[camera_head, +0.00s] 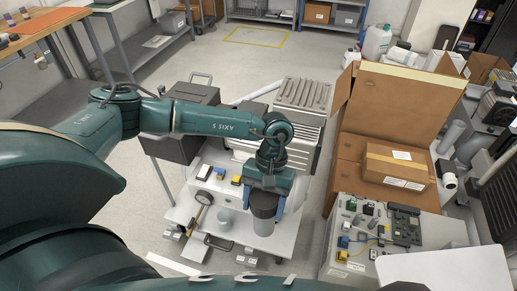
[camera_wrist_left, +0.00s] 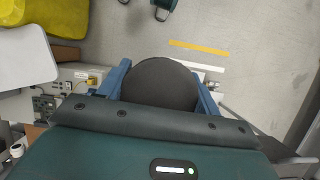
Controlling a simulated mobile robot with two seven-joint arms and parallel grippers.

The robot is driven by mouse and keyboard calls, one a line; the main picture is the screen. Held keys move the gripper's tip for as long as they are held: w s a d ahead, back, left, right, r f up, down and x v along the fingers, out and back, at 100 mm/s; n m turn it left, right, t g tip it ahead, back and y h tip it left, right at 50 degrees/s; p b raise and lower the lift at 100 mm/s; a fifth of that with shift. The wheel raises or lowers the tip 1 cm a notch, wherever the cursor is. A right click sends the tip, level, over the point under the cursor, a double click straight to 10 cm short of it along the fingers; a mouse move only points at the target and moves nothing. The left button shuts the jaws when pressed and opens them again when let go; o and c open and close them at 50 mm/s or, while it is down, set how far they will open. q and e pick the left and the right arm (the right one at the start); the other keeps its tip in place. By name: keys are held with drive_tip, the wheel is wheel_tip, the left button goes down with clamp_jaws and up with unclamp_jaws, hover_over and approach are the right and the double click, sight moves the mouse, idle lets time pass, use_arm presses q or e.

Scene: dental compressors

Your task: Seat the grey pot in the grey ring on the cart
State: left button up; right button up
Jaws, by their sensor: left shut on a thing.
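My left gripper (camera_head: 267,192) points down over the white cart (camera_head: 238,229) and is shut on the dark grey pot (camera_head: 264,206). In the left wrist view the round top of the pot (camera_wrist_left: 160,82) sits between the two blue fingers. The pot looks upright. A lighter grey round part shows directly under it at the cart top. I cannot tell whether this is the grey ring or the pot's lower part, nor whether there is a gap. My right gripper is not in view.
On the cart stand a round gauge (camera_head: 204,197), a pale grey-green cup (camera_head: 224,216), a black-handled piece (camera_head: 217,243) and small yellow and black blocks. A ribbed grey cabinet (camera_head: 302,96) stands behind. A cardboard box (camera_head: 395,166) and a bench with electronics (camera_head: 400,222) are at right.

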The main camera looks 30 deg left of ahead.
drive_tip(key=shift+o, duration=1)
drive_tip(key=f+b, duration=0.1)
drive_tip(key=b, duration=0.1)
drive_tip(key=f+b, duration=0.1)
drive_tip(key=b, duration=0.1)
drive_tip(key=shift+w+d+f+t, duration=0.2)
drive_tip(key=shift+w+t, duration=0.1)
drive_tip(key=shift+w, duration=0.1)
use_arm(q)
drive_tip(key=w+a+f+m+t+y+b, duration=0.2)
drive_tip(key=w+a+f+m+t+b, duration=0.15)
drive_tip(key=w+a+m+b, duration=0.8)
drive_tip(key=w+a+f+m+t+y+b, duration=0.35)
drive_tip(key=w+m+b, duration=0.45)
drive_tip(key=m, duration=0.8)
drive_tip(key=shift+n+h, duration=0.45)
drive_tip(key=f+b, duration=0.2)
drive_tip(key=w+f+b, duration=0.1)
drive_tip(key=f, duration=0.2)
drive_tip(key=shift+w+a+f+b, duration=0.1)
drive_tip(key=shift+f+b, duration=0.2)
drive_tip(key=shift+b, duration=0.1)
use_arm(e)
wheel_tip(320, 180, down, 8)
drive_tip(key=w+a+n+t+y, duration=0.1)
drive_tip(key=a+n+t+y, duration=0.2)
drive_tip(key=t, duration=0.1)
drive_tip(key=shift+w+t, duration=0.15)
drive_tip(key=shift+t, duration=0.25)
